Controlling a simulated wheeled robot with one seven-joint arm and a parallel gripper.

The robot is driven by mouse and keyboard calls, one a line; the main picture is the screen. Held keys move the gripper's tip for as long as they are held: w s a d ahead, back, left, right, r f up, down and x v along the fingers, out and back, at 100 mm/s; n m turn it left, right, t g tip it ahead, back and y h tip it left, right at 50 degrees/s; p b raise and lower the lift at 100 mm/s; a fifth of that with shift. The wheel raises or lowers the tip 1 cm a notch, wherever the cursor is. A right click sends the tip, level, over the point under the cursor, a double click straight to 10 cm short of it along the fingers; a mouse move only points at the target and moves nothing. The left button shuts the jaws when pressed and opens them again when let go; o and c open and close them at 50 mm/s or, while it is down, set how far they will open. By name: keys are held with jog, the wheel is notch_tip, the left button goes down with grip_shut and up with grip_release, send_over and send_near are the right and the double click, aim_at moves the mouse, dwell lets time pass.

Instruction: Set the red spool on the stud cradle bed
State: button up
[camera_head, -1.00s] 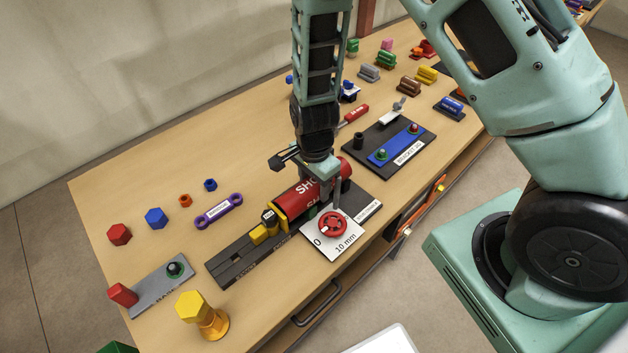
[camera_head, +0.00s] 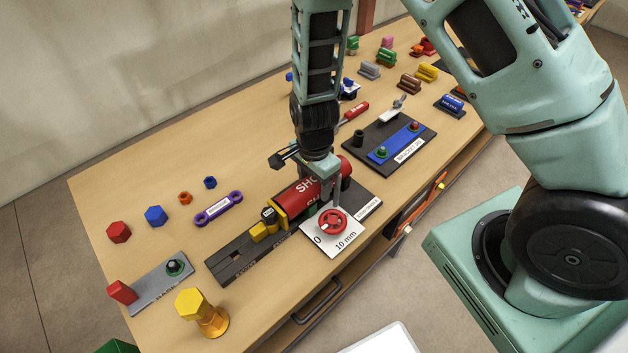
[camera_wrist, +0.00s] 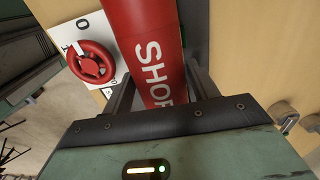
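The red spool, which I take to be the large red cylinder (camera_head: 318,188) with white lettering, lies along a dark rail near the front of the table. In the wrist view the red cylinder (camera_wrist: 152,45) runs between my two fingers. My gripper (camera_head: 335,192) reaches down over it from above, with a finger on each side. The fingertips look very close to its sides; I cannot tell whether they press on it. The long dark bed (camera_head: 235,264) extends to its left and carries yellow blocks. Which part is the stud cradle bed is not clear; its labels are too small to read.
A white 10 mm plate with a red handwheel (camera_head: 332,222) stands just in front of the cylinder. A dark board with a blue bar (camera_head: 397,147) is behind right. A grey plate (camera_head: 150,282) and a yellow bolt (camera_head: 203,314) are at left.

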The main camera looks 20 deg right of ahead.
jog(key=o, duration=0.6)
jog(key=shift+r, duration=0.1)
jog(key=shift+r+p, duration=3.1)
jog(key=shift+r, duration=0.35)
